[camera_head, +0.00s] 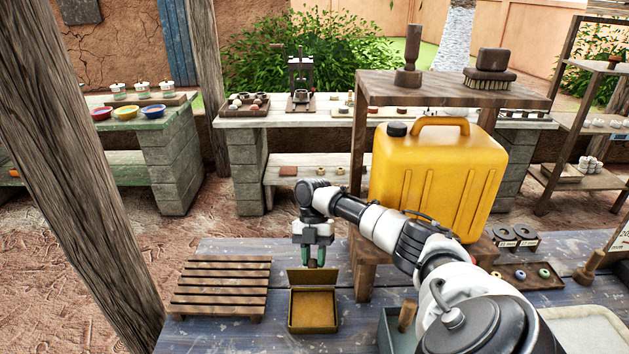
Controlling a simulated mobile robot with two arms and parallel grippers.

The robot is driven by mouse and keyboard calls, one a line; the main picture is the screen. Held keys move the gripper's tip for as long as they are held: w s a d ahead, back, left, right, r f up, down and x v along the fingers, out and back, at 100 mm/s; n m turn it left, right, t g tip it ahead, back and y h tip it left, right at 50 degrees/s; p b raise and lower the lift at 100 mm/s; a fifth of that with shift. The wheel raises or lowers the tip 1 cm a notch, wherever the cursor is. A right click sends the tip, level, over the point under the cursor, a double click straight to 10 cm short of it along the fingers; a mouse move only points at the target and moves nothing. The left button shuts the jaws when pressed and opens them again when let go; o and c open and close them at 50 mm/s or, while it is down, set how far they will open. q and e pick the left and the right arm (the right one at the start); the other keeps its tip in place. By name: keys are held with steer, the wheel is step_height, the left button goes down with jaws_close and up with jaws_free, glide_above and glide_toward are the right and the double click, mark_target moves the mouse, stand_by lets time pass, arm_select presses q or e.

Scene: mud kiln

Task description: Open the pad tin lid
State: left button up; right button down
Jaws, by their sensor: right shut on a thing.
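The pad tin (313,328) sits on the blue-grey table near the bottom middle, with its yellow-brown inside showing. Its lid (300,277) stands raised at the tin's back edge, close to upright. My right gripper (314,262) comes down from above at the lid's top edge. It is shut on the lid, with a small brownish part showing between the green fingertips. The exact contact is too small to make out. My left gripper is not in view.
A slatted wooden rack (220,285) lies left of the tin. A wooden stand (365,265) with a yellow jerrycan (437,175) rises to the right, behind my right arm. A grey bin (390,330) stands right of the tin. Some bare table shows between rack and tin.

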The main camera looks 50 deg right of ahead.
steer(key=shift+a+f, duration=0.15)
steer(key=shift+f, duration=0.1)
stand_by(0.6)
steer(key=c, duration=1.3)
jaws_free()
steer(key=shift+o, duration=1.2)
steer(key=shift+w+f, duration=0.1)
steer(key=shift+o, duration=0.6)
steer(key=shift+w, duration=0.25)
steer(key=b+v, duration=0.1)
steer(key=v, duration=0.9)
steer(key=shift+w+d+r, duration=0.15)
steer(key=shift+d+r, duration=0.05)
steer(key=shift+r, duration=0.15)
